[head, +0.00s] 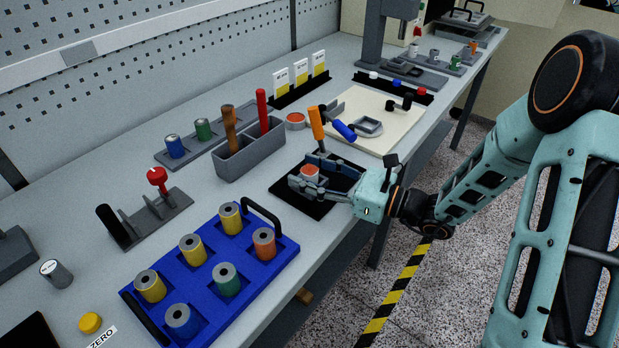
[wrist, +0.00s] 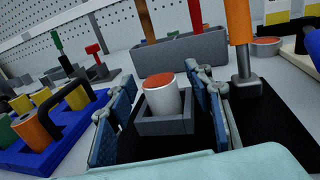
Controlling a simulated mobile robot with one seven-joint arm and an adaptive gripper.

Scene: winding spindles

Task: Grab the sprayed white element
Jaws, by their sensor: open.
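A white cylinder with an orange-red top (wrist: 162,97) stands upright in a grey square holder (wrist: 165,127) on a black mat (wrist: 268,125). In the head view the white cylinder (head: 310,170) is partly hidden by my fingers. My gripper (head: 308,176) is open, low over the mat, with one blue-padded finger on each side of the cylinder and holder. In the wrist view my gripper (wrist: 158,105) shows gaps between both fingers and the cylinder; it holds nothing.
An orange-handled tool (head: 317,127) stands upright just behind my gripper. A grey bin (head: 250,150) with brown and red handles is to the left. A blue tray (head: 210,275) with several spindles lies nearer. A cream board (head: 375,110) is beyond.

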